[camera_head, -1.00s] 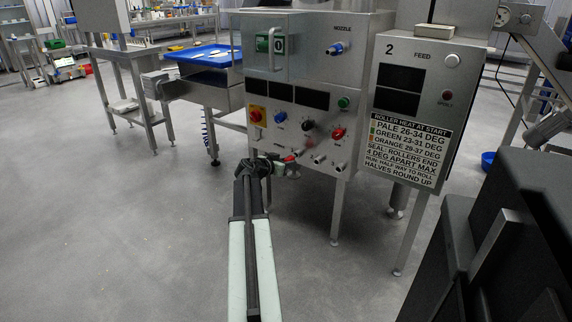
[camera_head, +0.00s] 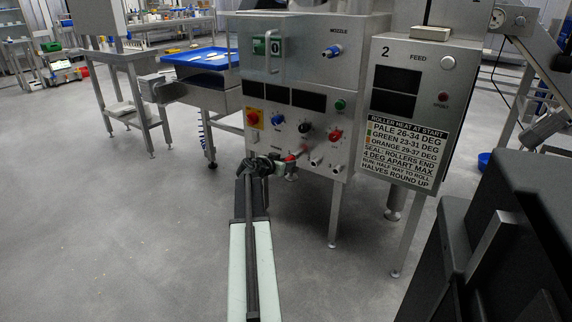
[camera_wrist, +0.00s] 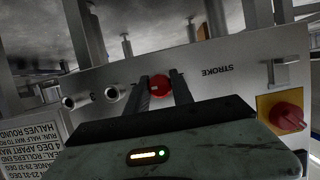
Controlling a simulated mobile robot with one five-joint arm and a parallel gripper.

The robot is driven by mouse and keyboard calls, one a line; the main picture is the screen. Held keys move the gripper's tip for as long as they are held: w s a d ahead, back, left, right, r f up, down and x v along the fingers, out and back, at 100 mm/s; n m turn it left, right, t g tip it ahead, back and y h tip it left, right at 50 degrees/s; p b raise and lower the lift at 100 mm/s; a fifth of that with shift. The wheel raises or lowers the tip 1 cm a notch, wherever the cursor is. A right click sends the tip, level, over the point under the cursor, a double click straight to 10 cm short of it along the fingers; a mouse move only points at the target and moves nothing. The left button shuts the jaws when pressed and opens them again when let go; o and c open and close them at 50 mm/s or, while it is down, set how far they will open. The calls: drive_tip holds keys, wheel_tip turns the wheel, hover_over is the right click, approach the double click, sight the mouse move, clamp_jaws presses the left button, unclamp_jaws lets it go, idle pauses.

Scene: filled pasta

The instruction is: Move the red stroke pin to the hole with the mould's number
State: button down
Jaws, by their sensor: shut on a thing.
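The red stroke pin (camera_wrist: 159,86) shows as a round red head between my fingers in the wrist view, which sees the panel upside down. My gripper (camera_wrist: 161,82) is shut on it, close to the steel panel face beside the STROKE label (camera_wrist: 216,70). I cannot tell whether the pin is seated in a hole or drawn out. Two metal-rimmed round fittings, one nearer (camera_wrist: 114,93) and one farther (camera_wrist: 76,102), lie to the left in a row. In the head view my gripper (camera_head: 276,166) reaches the panel's lower edge, with the red pin (camera_head: 291,157) at its tip.
A red and yellow switch (camera_wrist: 287,113) and a bracket (camera_wrist: 281,72) are to the right in the wrist view. Coloured knobs, including a red one (camera_head: 335,136), sit above the pin row.

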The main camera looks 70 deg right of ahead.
drive_tip(key=shift+d, duration=0.3)
idle(0.6)
drive_tip(key=c, duration=0.8)
unclamp_jaws()
drive_tip(key=shift+a, duration=0.1)
drive_tip(key=p+v, duration=0.2)
drive_tip(key=v, duration=0.4)
drive_tip(key=shift+a+r, duration=0.2)
drive_tip(key=shift+a, duration=0.15)
idle(0.3)
drive_tip(key=shift+w, duration=0.1)
drive_tip(key=p+v, duration=0.3)
drive_tip(key=v, duration=0.4)
drive_tip(key=shift+a+r, duration=0.15)
drive_tip(key=shift+a, duration=0.25)
